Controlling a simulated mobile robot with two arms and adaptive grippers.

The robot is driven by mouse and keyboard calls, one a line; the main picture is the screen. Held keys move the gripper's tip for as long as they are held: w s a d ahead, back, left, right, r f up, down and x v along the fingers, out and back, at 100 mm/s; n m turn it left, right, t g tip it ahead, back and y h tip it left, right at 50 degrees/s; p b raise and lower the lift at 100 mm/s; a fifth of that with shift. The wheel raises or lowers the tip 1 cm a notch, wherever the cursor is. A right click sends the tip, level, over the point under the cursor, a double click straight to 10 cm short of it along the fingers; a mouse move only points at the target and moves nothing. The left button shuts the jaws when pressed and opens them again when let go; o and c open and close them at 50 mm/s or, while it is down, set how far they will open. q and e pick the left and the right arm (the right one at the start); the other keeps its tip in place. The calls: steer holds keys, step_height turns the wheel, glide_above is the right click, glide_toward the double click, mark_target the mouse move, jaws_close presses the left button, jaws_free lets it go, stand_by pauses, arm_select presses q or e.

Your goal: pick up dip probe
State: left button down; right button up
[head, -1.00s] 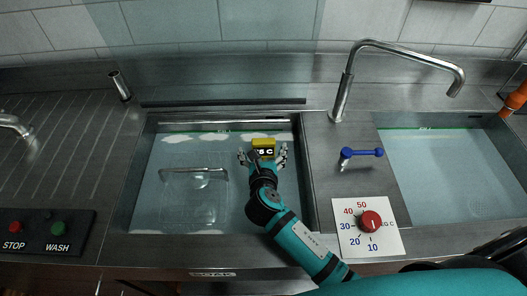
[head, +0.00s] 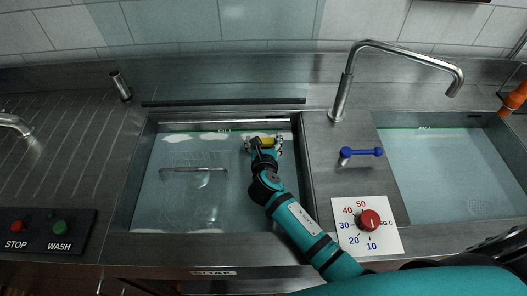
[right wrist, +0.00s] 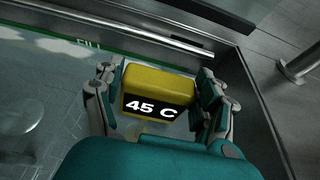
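The dip probe (right wrist: 158,93) is a yellow block with a black face reading 45 C. In the head view the probe (head: 267,141) is at the back right of the left, water-filled sink, partly hidden by my right gripper. My right gripper (head: 263,144) reaches over that sink from the front. In the right wrist view the fingers of my right gripper (right wrist: 160,82) stand on both sides of the probe, very near it, with a thin gap seeming to show. Contact is hard to make out. My left gripper is not in view.
The sink's back wall (right wrist: 165,40) and right wall are close to the probe. A submerged basket handle (head: 193,169) is left of it. A faucet (head: 345,85), blue lever (head: 361,152) and red temperature knob (head: 370,220) stand to the right, before a second sink (head: 450,165).

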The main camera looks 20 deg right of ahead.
steer(key=c, duration=1)
